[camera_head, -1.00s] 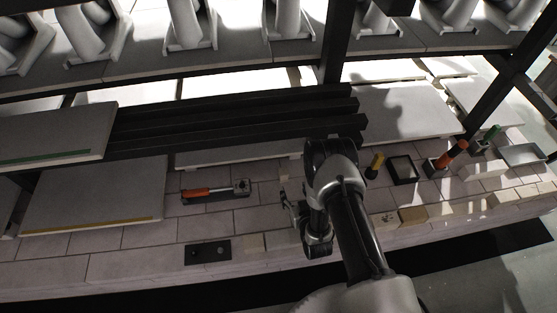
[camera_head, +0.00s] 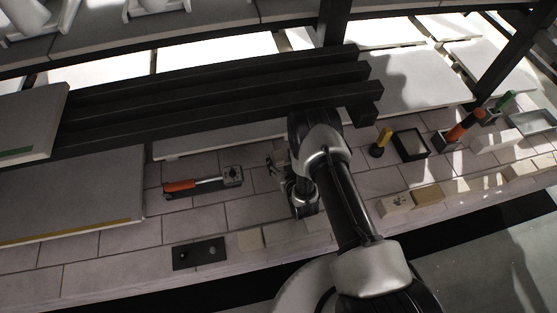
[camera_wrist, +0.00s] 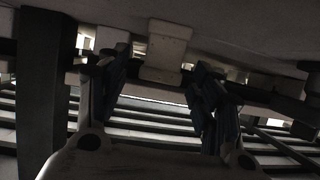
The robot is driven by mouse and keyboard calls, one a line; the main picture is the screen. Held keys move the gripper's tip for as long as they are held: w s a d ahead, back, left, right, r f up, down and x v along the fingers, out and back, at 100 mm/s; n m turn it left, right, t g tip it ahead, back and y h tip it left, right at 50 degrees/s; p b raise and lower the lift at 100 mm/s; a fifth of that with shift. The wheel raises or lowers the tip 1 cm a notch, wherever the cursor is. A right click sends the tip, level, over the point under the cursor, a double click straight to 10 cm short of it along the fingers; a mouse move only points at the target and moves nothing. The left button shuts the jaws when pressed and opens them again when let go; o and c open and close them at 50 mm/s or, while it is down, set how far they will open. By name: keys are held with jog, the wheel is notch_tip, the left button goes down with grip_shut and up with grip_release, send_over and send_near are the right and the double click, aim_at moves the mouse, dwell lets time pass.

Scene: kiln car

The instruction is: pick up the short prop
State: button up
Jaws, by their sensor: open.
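A pale block-like piece (camera_wrist: 167,50) with wider ends, which looks like a short prop, shows in the wrist view. It lies beyond and between the two dark fingers of my gripper (camera_wrist: 163,85). A gap shows on both sides of it, and I see no finger touching it. In the head view my gripper (camera_head: 276,166) is low over the brick deck, right of the orange-handled tool, partly hidden by my wrist. I cannot pick out that pale piece for sure in the head view. My gripper is open and empty.
An orange-handled tool (camera_head: 200,185) lies left of my gripper. A black plate (camera_head: 201,253) and pale blocks (camera_head: 396,204) line the front edge. Dark beams (camera_head: 215,100) lie behind. A yellow-handled item (camera_head: 382,140) and black tray (camera_head: 411,145) are at right.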

jog(key=shift+b+x, duration=0.35)
jog(key=shift+x, duration=1.1)
jog(key=shift+c, duration=0.4)
jog(key=c, duration=1.1)
